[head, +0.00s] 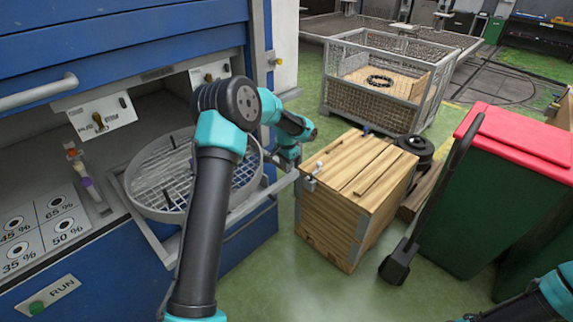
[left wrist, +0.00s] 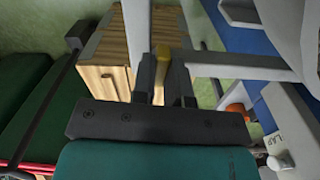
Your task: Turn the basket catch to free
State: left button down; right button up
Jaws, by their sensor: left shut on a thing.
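The round mesh basket (head: 150,185) sits in a grey frame (head: 236,222) that sticks out of the blue machine. My left arm crosses in front of the basket and hides part of it. My left gripper (head: 284,163) is at the frame's right corner. In the left wrist view its fingers (left wrist: 162,75) are shut on a small yellow piece, the catch (left wrist: 162,52), beside grey bars of the frame. How far the catch is turned I cannot tell. My right gripper is out of view; only part of the right arm shows at the lower right.
A wooden crate (head: 345,200) stands just right of the frame. A green bin with a red lid (head: 520,140) stands at the right, a wire cage (head: 385,85) behind. The machine has a RUN panel (head: 48,297) at lower left. Green floor is clear in front of the crate.

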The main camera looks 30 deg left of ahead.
pick_arm(q)
jog(key=shift+n, duration=0.7)
jog(key=c, duration=1.1)
grip_release()
jog(key=shift+c, duration=0.2)
jog(key=shift+r, duration=0.1)
notch_tip(320, 180, up, 17)
jog(key=shift+r, duration=0.15)
